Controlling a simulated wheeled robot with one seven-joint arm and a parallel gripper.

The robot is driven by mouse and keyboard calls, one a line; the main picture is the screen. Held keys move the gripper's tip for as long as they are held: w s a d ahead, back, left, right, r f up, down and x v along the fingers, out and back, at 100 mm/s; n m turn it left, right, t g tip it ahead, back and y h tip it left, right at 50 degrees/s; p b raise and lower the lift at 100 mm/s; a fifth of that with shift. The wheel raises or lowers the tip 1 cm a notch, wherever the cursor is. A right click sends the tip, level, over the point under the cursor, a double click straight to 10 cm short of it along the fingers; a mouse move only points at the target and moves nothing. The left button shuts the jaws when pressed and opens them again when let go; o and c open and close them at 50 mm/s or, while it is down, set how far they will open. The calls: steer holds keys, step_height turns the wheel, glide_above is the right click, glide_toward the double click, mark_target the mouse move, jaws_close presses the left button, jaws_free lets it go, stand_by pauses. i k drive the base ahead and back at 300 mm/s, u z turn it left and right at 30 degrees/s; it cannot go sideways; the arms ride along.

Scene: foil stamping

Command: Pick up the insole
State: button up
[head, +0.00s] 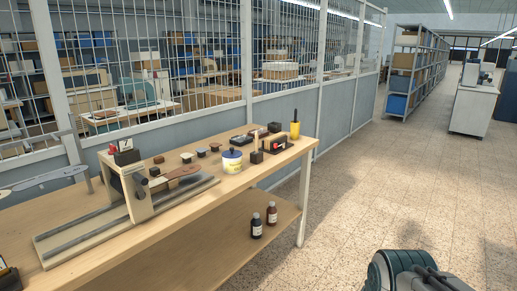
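A flat brown piece, insole-like in shape (182,172), lies on the wooden workbench (225,195), just behind the rail of a stamping press (127,185). The press frame hides part of its left end. A long grey flat shape (45,182) at the left edge is also sole-like, and I cannot tell what it is. My gripper is not in view. Only a rounded grey-green part of my own body shows at the bottom right, well away from the bench.
A mesh partition (290,60) runs behind. The tiled floor (400,180) to the right is clear.

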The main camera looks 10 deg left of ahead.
mark_target(190, 169)
steer(key=u, duration=1)
steer(key=i, duration=1.85)
steer(key=u, duration=0.2)
